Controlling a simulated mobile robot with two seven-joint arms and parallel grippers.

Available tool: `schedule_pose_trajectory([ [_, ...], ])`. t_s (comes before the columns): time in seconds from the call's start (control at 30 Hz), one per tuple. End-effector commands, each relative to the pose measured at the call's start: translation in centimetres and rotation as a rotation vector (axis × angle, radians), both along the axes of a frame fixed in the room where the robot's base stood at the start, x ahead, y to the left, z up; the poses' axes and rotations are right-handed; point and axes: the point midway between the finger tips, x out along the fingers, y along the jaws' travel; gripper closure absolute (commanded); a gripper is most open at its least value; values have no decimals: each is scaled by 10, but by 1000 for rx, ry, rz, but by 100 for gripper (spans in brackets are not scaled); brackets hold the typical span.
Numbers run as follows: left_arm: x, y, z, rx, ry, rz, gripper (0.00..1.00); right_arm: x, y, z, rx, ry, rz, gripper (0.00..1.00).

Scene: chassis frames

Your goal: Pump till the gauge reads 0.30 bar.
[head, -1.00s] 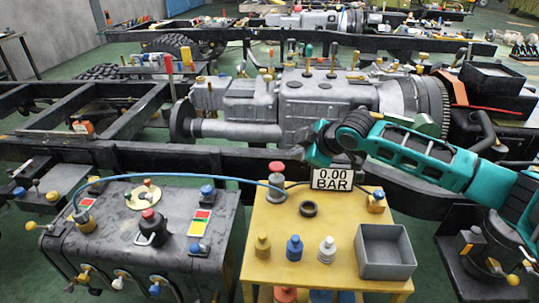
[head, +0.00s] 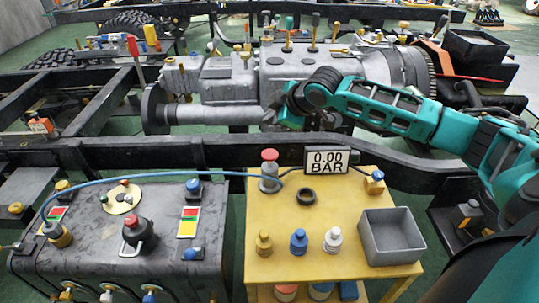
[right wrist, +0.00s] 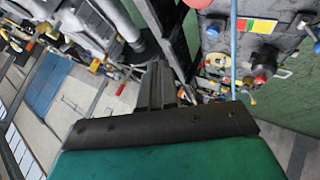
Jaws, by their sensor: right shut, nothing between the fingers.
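The pump (head: 269,178), a grey cylinder with a red knob on top, stands at the back left of the yellow table (head: 285,208). The gauge (head: 327,161) beside it reads 0.00 BAR. A blue hose (head: 150,173) runs from the pump left to a fitting on the dark tank (head: 85,235). My right gripper (head: 270,117) is shut and empty, above the red knob in the picture and apart from it. Its dark fingers (right wrist: 160,88) also show closed in the right wrist view. My left gripper is out of view.
On the table are a black ring (head: 306,196), a brass fitting (head: 264,243), a blue one (head: 298,241), a white one (head: 333,239) and a grey open bin (head: 391,238). A dark chassis rail (head: 120,155) with a grey engine (head: 300,85) lies behind.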

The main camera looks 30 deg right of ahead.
Motion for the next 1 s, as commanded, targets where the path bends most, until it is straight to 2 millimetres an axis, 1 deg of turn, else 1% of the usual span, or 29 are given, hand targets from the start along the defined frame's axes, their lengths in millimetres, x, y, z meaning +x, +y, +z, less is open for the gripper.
schedule_pose_trajectory([
  [0.03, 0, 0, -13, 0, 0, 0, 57, 0, 0, -11, 0, 0, 0, 100],
  [0.2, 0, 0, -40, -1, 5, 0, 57, 0, 0, -31, 0, -1, 0, 100],
  [0.37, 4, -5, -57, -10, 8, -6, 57, 0, 0, -48, 1, -1, 1, 100],
  [0.5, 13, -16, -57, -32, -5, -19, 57, 0, 0, -61, 0, -1, 1, 100],
  [0.57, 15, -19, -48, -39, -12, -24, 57, 0, 0, -64, 1, 2, 0, 100],
  [0.7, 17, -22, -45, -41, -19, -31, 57, 0, 0, -74, 1, 0, -1, 100],
  [0.83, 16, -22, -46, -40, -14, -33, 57, 0, 0, -80, 0, 1, 0, 100],
  [1.0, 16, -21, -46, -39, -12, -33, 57, 0, 0, -81, 0, 0, 0, 100],
])
